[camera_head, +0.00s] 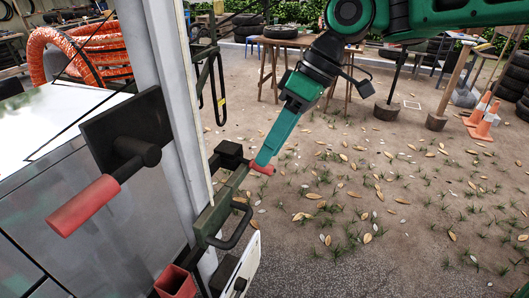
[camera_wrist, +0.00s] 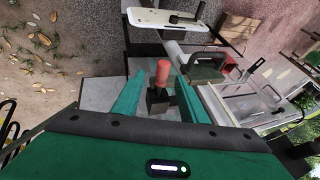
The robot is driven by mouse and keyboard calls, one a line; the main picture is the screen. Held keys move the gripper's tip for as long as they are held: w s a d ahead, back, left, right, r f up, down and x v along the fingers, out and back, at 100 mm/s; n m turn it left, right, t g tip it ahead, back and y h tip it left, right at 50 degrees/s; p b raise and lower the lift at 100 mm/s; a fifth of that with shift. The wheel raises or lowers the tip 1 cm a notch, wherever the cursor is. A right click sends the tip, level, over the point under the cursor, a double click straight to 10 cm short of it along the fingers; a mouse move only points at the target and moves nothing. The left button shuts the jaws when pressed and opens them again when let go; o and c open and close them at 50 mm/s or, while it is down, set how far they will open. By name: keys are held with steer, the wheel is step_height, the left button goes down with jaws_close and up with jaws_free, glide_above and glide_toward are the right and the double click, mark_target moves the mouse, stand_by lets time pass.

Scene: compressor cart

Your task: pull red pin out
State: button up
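The red pin (camera_head: 264,169) sticks out from a dark green latch bracket (camera_head: 228,195) on the cart's post. Its red head (camera_wrist: 162,72) is upright in the wrist view, above a dark square base (camera_wrist: 158,101). My green gripper (camera_head: 266,160) reaches down to the pin from the upper right. In the wrist view my gripper (camera_wrist: 160,80) is open, with one finger on each side of the pin. Gaps show between the fingers and the pin there. In the head view the gripper tip hides part of the pin.
A larger red handle (camera_head: 84,206) on a black plate juts out at left. A grey post (camera_head: 176,90) stands beside the latch. A red square tube (camera_head: 176,283) is at the bottom. Orange cones (camera_head: 484,122) stand far right.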

steer(key=shift+x, duration=1.2)
steer(key=shift+a, duration=0.1)
jaws_close()
steer(key=s+d, duration=0.3)
steer(key=d, duration=0.5)
steer(key=shift+d, duration=0.3)
stand_by(0.5)
